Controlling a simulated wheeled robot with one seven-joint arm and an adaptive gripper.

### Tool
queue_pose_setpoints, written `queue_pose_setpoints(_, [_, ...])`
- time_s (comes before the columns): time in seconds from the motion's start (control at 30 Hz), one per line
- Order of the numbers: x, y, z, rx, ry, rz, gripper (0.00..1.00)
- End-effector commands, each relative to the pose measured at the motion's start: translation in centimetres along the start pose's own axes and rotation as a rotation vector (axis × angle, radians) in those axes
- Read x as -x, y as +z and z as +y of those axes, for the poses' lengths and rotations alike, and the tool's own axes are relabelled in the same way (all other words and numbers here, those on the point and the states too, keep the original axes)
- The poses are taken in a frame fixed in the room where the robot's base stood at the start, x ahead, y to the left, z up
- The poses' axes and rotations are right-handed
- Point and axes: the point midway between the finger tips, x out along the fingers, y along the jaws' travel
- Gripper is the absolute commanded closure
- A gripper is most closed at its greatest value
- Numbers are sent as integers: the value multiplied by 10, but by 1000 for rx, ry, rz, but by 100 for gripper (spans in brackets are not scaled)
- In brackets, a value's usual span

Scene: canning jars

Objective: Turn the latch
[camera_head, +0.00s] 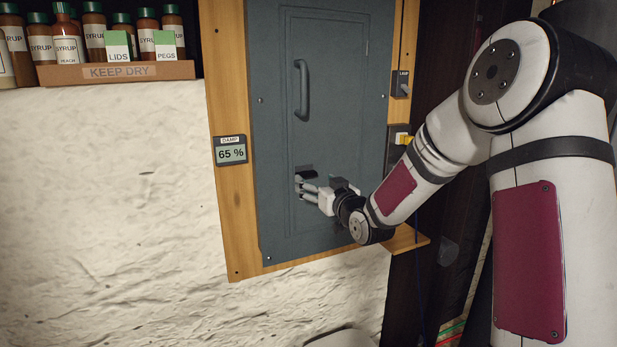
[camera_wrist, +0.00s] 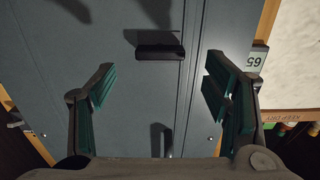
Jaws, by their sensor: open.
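The latch is a short dark bar (camera_wrist: 160,51) on a grey cabinet door (camera_wrist: 145,90), lying crosswise near the top middle of the wrist view. In the head view the dark latch (camera_head: 306,170) shows just above my fingertips, partly hard to make out. My gripper (camera_head: 302,187) is in front of the lower part of the door. In the wrist view its two green-padded fingers are spread wide, with nothing held between them. The latch lies between the finger lines in that view. I cannot tell whether any finger touches the door.
A vertical door handle (camera_head: 301,90) is higher on the door. The wooden frame (camera_head: 235,220) carries a damp meter reading 65 % (camera_head: 230,150). A switch box (camera_head: 400,84) is to the right. A shelf labelled KEEP DRY (camera_head: 118,72) holds syrup bottles at upper left.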

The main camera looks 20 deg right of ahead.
Motion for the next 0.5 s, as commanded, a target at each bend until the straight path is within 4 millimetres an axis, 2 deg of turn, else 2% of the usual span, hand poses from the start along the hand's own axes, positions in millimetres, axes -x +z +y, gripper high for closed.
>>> queue_pose_setpoints(0.03, [-10, 0, 0, -3, -1, 2, 30])
queue_pose_setpoints(0.2, [-37, 1, -1, -1, -1, 0, 30])
queue_pose_setpoints(0.33, [-50, 0, 0, -1, 0, 0, 30])
queue_pose_setpoints(0.5, [-56, 0, 0, 0, 0, 0, 30])
